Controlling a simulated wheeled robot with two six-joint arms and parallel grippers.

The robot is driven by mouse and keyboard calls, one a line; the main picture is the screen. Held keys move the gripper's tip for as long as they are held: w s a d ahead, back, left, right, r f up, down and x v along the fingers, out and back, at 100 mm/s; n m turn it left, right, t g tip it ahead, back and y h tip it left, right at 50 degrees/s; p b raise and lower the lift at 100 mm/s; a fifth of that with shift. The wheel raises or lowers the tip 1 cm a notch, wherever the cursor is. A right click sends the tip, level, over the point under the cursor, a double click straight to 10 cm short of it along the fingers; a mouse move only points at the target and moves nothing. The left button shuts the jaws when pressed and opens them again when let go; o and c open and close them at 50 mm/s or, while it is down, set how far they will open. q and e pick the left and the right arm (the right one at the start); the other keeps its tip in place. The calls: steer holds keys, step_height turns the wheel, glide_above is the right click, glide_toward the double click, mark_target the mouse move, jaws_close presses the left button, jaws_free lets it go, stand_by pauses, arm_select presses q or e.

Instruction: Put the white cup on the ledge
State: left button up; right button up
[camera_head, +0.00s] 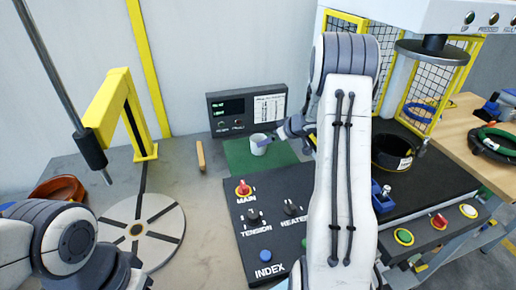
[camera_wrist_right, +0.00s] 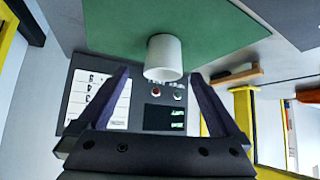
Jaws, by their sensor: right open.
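The white cup (camera_head: 259,145) stands on the green mat (camera_head: 280,155) in front of the small display box. In the right wrist view the cup (camera_wrist_right: 164,58) lies just beyond and between the fingertips. My right gripper (camera_wrist_right: 160,73) is open, with a dark finger on each side of the cup's near end. In the head view a fingertip of it shows at the cup's right side; contact cannot be told. The rest of this gripper is largely hidden by my right arm. My left arm is at the lower left, its fingers out of view. I cannot tell which surface is the ledge.
The display box (camera_head: 247,110) stands behind the mat, and a small wooden block (camera_head: 200,155) lies left of it. A control panel (camera_head: 265,225) with knobs is in front. A yellow post (camera_head: 130,110) and a round turntable (camera_head: 140,230) stand left. A black coil (camera_head: 392,152) sits right.

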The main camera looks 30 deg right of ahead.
mark_target(259, 141)
steer(key=x, duration=0.9)
steer(key=shift+w+a+r+b, duration=0.2)
steer(key=shift+a+b, duration=0.1)
steer(key=shift+a, duration=0.1)
steer(key=c, duration=1.4)
steer(key=shift+r, duration=0.5)
steer(key=r, duration=0.1)
steer(key=r+p, duration=0.2)
steer(key=r, duration=0.1)
steer(key=shift+s+d, duration=0.2)
steer(key=shift+d, duration=0.05)
steer(key=s+d+r+p, duration=0.1)
steer(key=s+d+r, duration=0.5)
steer(key=s+d, duration=0.1)
steer(key=shift+s+d, duration=0.35)
steer(key=shift+s, duration=0.15)
